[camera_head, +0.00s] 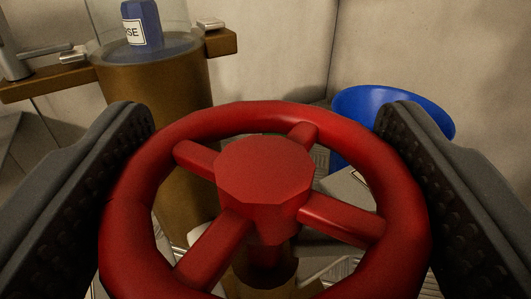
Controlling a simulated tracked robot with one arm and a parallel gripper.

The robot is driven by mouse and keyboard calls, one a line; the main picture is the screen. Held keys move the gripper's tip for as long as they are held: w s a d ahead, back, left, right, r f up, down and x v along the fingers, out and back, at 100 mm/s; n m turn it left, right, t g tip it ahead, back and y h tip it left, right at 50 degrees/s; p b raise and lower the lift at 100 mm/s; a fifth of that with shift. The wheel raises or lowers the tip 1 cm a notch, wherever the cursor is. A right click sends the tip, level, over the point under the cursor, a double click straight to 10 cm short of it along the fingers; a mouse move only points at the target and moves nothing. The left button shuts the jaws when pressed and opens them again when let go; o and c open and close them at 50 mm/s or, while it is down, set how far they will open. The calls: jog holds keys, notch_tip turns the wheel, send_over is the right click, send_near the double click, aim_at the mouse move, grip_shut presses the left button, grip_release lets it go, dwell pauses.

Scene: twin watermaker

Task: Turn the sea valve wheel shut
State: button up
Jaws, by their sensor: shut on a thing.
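The sea valve wheel (264,172) is a red handwheel with a faceted hub and several spokes, filling the lower middle of the view. Its stem runs down below the hub. My gripper (264,150) has its two dark, ridged fingers on the left and right sides of the rim, shut on the wheel. The near edge of the rim is cut off by the bottom of the picture. How far the valve is turned cannot be told.
A brown cylinder (160,105) with a clear top stands behind on the left, with a labelled blue bottle (142,24) at its top. A wooden ledge (45,84) runs beside it. A blue bucket-like container (385,100) stands behind the right finger. Pale walls close off the back.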

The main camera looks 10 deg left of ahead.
jog(key=o, duration=1.4)
jog(key=shift+s+d, duration=0.15)
jog(key=shift+s, duration=0.45)
jog(key=p+v, duration=0.2)
jog(key=v, duration=1)
jog(key=shift+s, duration=0.25)
